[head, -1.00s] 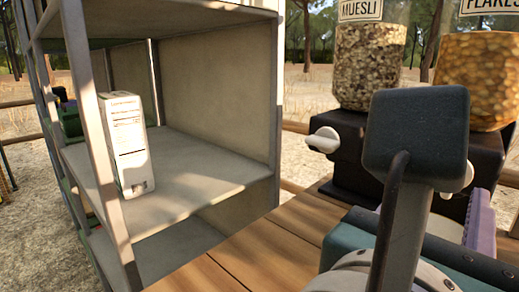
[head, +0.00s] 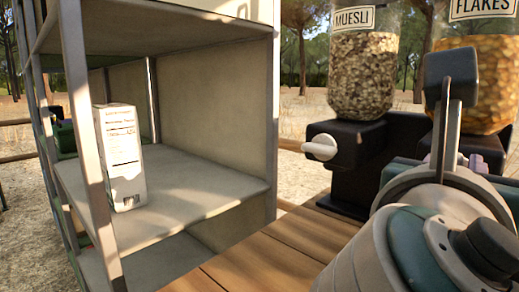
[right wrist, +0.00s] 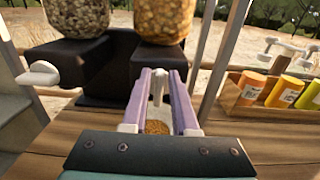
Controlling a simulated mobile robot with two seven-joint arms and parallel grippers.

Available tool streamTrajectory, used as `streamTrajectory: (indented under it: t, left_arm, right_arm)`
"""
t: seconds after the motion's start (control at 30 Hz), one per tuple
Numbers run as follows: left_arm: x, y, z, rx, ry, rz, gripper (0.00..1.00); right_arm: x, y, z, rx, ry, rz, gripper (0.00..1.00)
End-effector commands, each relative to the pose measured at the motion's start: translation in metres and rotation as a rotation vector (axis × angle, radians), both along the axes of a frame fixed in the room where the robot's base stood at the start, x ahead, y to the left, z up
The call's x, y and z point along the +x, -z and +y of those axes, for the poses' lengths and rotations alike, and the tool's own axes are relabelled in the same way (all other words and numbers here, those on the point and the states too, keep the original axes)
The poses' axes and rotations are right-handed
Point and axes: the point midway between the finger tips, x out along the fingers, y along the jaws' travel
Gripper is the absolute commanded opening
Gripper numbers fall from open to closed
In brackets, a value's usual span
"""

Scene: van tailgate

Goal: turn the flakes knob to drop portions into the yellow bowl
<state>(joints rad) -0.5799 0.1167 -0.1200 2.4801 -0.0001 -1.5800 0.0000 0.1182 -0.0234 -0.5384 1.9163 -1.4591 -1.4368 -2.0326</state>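The flakes dispenser (head: 480,85) holds orange flakes and stands at the right in the head view. Its pale knob (right wrist: 158,84) shows upright and edge-on in the right wrist view; in the head view my right arm hides it. My right gripper (right wrist: 160,76) has its lavender fingers either side of this knob, with a small gap visible on each side. It is open. Below, between the fingers, a bowl with flakes (right wrist: 157,127) partly shows; its rim and colour are mostly hidden. My left gripper is out of view.
The muesli dispenser (head: 363,75) stands left of the flakes one, its white knob (head: 320,147) sideways. A shelf unit (head: 205,185) with a white carton (head: 120,160) is at left. A wooden box (right wrist: 235,98) of coloured containers is at right. The wooden top (head: 270,250) is clear in front.

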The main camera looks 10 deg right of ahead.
Motion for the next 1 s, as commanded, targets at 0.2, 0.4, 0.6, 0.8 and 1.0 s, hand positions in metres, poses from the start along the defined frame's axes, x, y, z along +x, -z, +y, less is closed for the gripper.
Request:
streamTrajectory:
  t: [0.2,0.4,0.6,0.8,1.0]
  left_arm:
    - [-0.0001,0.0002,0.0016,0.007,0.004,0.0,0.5]
    - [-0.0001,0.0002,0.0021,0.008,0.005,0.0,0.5]
    - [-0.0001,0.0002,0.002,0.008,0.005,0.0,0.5]
    - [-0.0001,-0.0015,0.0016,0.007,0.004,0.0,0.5]
    - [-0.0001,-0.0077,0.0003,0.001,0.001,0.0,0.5]
  right_arm:
    - [-0.0002,0.0003,0.0002,0.0,0.0,0.0,0.01]
    - [-0.0002,0.0003,0.0002,0.0,0.0,0.0,0.0]
    - [-0.0002,0.0004,0.0002,0.001,0.0,0.001,0.0]
    - [-0.0006,-0.0001,0.0,0.011,0.0,-0.011,0.0]
    - [-0.0021,-0.0012,-0.001,0.061,0.0,-0.069,0.0]
